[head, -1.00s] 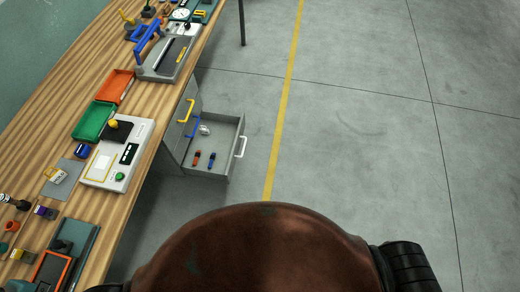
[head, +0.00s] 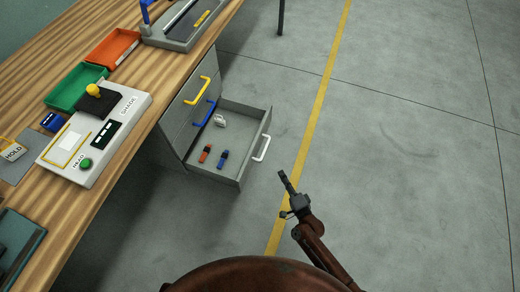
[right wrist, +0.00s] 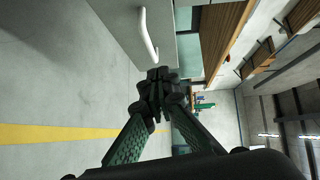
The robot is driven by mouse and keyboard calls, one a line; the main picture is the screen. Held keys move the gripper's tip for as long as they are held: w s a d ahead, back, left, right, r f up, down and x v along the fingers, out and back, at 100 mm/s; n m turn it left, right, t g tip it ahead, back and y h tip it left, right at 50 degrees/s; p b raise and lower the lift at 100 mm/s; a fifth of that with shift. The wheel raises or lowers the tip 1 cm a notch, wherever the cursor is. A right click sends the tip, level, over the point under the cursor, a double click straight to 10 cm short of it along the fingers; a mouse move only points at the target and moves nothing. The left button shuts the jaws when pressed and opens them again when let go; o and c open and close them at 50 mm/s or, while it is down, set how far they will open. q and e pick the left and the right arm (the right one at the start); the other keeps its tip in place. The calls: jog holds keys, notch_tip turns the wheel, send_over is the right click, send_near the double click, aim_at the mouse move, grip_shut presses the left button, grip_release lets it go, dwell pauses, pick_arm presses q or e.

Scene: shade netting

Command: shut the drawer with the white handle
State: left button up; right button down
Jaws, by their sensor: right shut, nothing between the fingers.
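The drawer with the white handle (head: 261,149) is the lowest of the cabinet under the bench. The drawer (head: 228,178) is pulled well out. Inside lie an orange item (head: 205,153), a blue item (head: 222,159) and a small white item (head: 220,120). My right gripper (head: 283,176) is shut and empty, to the right of the drawer front and apart from it in the head view. In the right wrist view the shut fingertips (right wrist: 158,80) point toward the drawer front, with the white handle (right wrist: 148,35) just above them. My left gripper is not in view.
Above it, the drawers with the yellow handle (head: 198,90) and blue handle (head: 204,112) are shut. The wooden bench (head: 118,170) holds a scale (head: 97,135), a green tray (head: 75,88) and an orange tray (head: 112,48). The floor right of the drawer is clear, with a yellow line (head: 318,105).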

jog(key=w+a+r+m+b, duration=0.1)
jog(key=w+a+r, duration=0.1)
jog(key=a, duration=0.1)
jog(key=b, duration=0.2)
send_near(256, 144)
jog(key=w+d, duration=0.2)
jog(key=w, duration=0.1)
jog(key=a, duration=0.1)
jog(key=w+a+b, duration=0.1)
jog(key=a, duration=0.1)
jog(key=shift+w+a+f+t+y, duration=0.15)
jog(key=shift+w+a+t+y, duration=0.15)
jog(key=shift+t+y, duration=0.1)
jog(key=shift+w+a, duration=0.1)
jog(key=shift+a, duration=0.4)
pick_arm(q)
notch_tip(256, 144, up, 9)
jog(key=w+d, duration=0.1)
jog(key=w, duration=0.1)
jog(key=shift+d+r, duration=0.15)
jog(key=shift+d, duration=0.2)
